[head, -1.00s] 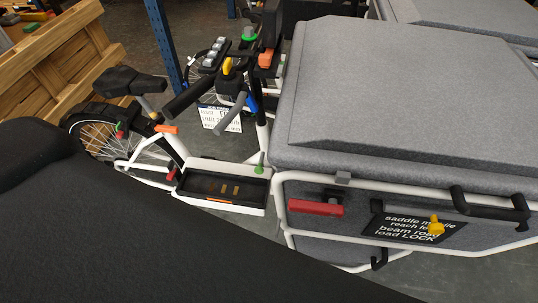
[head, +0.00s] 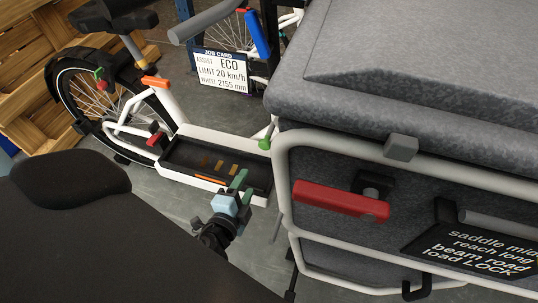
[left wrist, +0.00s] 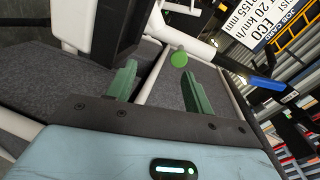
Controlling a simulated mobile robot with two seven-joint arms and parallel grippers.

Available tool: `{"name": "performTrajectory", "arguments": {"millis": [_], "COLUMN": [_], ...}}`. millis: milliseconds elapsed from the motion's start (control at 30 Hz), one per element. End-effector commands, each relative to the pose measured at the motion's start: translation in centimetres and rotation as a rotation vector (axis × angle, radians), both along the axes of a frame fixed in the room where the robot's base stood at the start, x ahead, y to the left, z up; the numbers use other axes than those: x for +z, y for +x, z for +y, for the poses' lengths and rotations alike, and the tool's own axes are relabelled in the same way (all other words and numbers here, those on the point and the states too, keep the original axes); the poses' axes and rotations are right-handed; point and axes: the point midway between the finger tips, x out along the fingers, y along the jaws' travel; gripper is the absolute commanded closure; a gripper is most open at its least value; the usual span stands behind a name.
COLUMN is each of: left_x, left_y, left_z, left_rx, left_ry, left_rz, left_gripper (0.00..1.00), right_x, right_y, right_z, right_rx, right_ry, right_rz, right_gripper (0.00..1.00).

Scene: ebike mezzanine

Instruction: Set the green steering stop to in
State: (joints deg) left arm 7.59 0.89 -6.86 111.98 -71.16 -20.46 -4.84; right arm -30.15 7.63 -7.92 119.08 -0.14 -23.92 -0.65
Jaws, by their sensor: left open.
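The green steering stop (head: 265,143) is a small round knob on a short stem, at the front left corner of the grey cargo box in the head view. It also shows in the left wrist view (left wrist: 179,58), beyond the fingertips and between them, a little right of the middle. My left gripper (head: 240,182), with green fingers and a pale blue body, is below and left of the knob, apart from it. Its fingers (left wrist: 158,86) are open and empty in the left wrist view. My right gripper is in neither view.
The grey cargo box (head: 400,75) with its white tube frame fills the right side. A red lever (head: 340,200) is on its near face. A black tray (head: 190,160) in the white bike frame lies left of my gripper. A job card (head: 222,70) hangs behind.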

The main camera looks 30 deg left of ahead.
Motion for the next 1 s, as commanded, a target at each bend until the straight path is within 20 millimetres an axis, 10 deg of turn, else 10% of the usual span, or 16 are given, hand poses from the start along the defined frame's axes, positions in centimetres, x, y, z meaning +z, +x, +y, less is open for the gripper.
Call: {"name": "performTrajectory", "arguments": {"millis": [300,1000], "left_x": [1.6,2.2], "left_y": [5.2,11.1], "left_z": [0.3,1.8], "left_rx": [0.006,0.008], "left_ry": [0.260,0.277], "left_rz": [-0.134,-0.145], "left_gripper": [0.48,0.48], "right_x": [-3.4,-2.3], "right_y": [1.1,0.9], "right_z": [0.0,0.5], "right_rx": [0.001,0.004], "right_ry": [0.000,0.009], "right_rz": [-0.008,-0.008], "right_gripper": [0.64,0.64]}}
